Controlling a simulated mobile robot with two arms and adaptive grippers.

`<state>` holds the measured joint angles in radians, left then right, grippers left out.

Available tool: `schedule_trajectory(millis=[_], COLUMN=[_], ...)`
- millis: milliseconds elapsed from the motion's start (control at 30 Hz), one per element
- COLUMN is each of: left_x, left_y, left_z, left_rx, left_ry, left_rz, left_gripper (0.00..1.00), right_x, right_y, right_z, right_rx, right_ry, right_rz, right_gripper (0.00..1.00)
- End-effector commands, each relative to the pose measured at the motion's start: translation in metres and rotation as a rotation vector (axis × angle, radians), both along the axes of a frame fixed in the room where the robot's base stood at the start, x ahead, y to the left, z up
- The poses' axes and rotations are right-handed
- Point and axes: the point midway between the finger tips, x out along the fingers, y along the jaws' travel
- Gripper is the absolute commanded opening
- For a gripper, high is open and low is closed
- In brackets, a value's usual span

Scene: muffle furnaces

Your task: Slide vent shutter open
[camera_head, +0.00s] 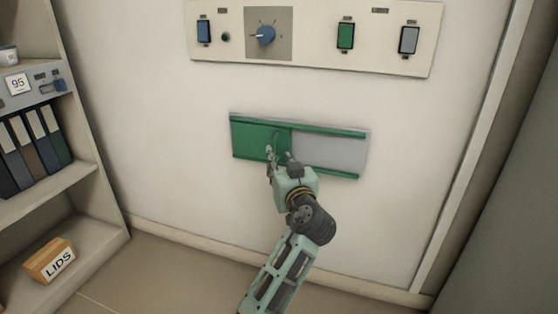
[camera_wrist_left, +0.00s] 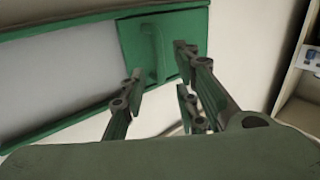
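The vent shutter (camera_head: 252,137) is a green plate at the left end of a wall frame with green rails (camera_head: 330,131). A grey panel (camera_head: 340,152) shows in the right part of the frame. In the left wrist view the shutter (camera_wrist_left: 185,25) carries a raised green handle (camera_wrist_left: 153,50). My left gripper (camera_head: 280,158) is in front of the shutter near its right edge. Its fingers (camera_wrist_left: 160,66) are apart, with the handle showing between and just beyond their tips. I cannot tell whether they touch it. My right gripper is in neither view.
A control panel (camera_head: 310,62) with a blue knob (camera_head: 265,35) and several switches is on the wall above. A shelf (camera_head: 75,245) at the left holds binders (camera_head: 32,150) and a box marked LIDS (camera_head: 50,262). The wall around the vent is clear.

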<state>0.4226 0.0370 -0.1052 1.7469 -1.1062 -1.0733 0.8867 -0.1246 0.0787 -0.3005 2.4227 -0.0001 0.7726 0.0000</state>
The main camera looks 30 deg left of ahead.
Motion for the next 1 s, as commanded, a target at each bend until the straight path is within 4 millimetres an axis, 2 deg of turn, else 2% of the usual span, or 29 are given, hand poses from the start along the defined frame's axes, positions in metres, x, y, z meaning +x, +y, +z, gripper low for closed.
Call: schedule_trajectory(millis=[100,300,700,1000], left_x=[0.015,0.032,0.038,0.038], left_y=[0.017,0.035,0.041,0.041], left_z=[-0.002,-0.002,-0.001,-0.001], left_rx=[0.004,0.003,0.001,0.001], left_ry=[0.000,0.002,0.003,0.003], left_rz=[0.002,-0.001,-0.002,-0.002], left_gripper=[0.28,0.28,0.28,0.01], right_x=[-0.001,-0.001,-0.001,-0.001], right_y=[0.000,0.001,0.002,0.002], right_z=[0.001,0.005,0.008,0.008], right_rx=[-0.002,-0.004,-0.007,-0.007], right_ry=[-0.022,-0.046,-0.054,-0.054], right_rz=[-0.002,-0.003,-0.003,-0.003], right_gripper=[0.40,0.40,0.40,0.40])
